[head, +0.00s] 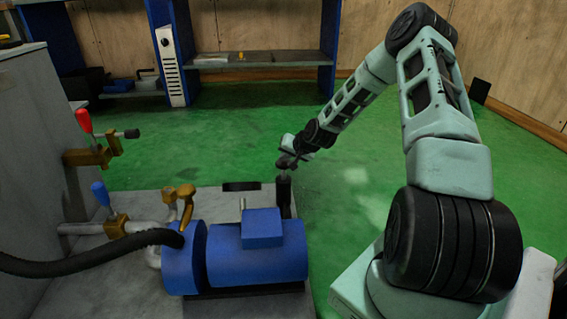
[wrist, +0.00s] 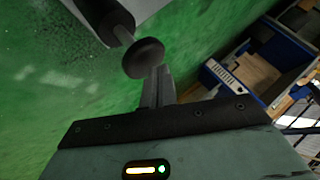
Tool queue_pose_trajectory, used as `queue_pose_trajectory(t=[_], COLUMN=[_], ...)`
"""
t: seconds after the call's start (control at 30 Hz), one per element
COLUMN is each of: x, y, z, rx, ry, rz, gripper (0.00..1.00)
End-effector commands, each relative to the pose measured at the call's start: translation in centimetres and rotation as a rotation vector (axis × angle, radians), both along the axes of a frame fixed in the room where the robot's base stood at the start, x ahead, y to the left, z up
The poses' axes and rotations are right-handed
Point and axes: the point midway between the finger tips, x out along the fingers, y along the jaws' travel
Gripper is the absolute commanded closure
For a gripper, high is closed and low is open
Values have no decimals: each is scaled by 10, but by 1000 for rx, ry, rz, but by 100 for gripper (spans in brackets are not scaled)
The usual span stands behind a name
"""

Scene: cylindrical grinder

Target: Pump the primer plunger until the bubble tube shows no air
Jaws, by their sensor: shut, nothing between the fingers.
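The primer plunger shows in the wrist view as a round black knob (wrist: 143,58) on a thin rod coming out of a black cylinder (wrist: 105,18). In the head view the black cylinder (head: 283,196) stands upright behind the blue pump motor (head: 257,252). My gripper (wrist: 158,76) is shut and empty, with its fingertips right at the knob's edge; I cannot tell if they touch it. In the head view my gripper (head: 289,156) is above the cylinder, and the knob is hard to tell from it. I cannot make out the bubble tube or any air in it.
A red-handled valve (head: 84,121) and a blue-handled valve (head: 101,194) are on the left by the grey machine cabinet (head: 32,120). A black hose (head: 80,264) runs to the pump. A blue shelf (head: 328,50) stands at the back. Green floor (head: 190,150) is clear.

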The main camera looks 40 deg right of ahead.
Motion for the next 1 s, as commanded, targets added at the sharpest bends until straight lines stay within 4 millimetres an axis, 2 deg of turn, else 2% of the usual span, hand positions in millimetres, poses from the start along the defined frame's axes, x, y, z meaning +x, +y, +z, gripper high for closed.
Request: queue_pose_trajectory(t=[1.0], x=[0], y=[0], z=[-12], rx=[1], ry=[1], rz=[1], gripper=[100])
